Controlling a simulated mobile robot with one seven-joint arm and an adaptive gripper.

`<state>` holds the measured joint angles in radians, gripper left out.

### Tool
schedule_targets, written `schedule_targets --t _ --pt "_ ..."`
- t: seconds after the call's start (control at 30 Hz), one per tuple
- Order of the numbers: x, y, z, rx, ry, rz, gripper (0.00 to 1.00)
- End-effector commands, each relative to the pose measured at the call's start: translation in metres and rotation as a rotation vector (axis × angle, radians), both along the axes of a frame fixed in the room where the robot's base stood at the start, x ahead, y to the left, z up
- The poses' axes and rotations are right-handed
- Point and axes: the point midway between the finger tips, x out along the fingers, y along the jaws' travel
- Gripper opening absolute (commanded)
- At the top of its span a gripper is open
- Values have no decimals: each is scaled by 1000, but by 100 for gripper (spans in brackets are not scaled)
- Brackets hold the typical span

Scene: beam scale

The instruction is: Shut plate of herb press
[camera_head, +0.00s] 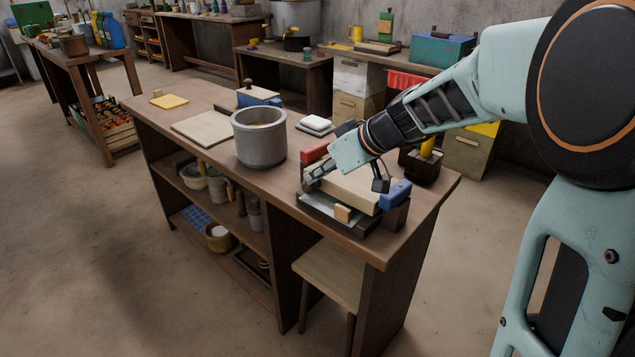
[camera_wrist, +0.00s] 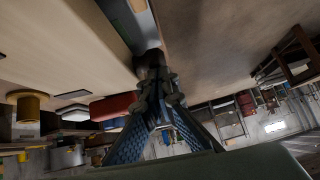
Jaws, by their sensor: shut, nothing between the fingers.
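The herb press stands near the front right end of the workbench, with a pale plate (camera_head: 352,188), a grey metal strip (camera_head: 322,207) in front and a small tan block (camera_head: 343,214). A red block (camera_head: 314,153) and a blue block (camera_head: 395,194) sit at its ends. The plate lies over the base; I cannot tell any gap beneath it. My gripper (camera_head: 312,180) is shut and empty at the plate's left front corner. In the wrist view, the fingertips (camera_wrist: 154,66) are close to the edge of the plate (camera_wrist: 60,45); contact is unclear.
A grey pot (camera_head: 259,140) stands left of the press on the workbench (camera_head: 190,105). A white stack (camera_head: 316,124) and a dark holder with a yellow item (camera_head: 426,160) are behind. A stool (camera_head: 330,270) is tucked below.

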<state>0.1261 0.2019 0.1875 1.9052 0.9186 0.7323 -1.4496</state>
Motion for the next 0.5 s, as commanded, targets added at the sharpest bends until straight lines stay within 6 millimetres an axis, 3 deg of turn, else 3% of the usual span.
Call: schedule_targets --t 0.03,0.2,0.5 --pt "-1 1 -9 -9 -12 2 0" --pt "-4 3 -14 -35 -47 2 0" --pt "-5 4 -14 -54 -71 -1 0"
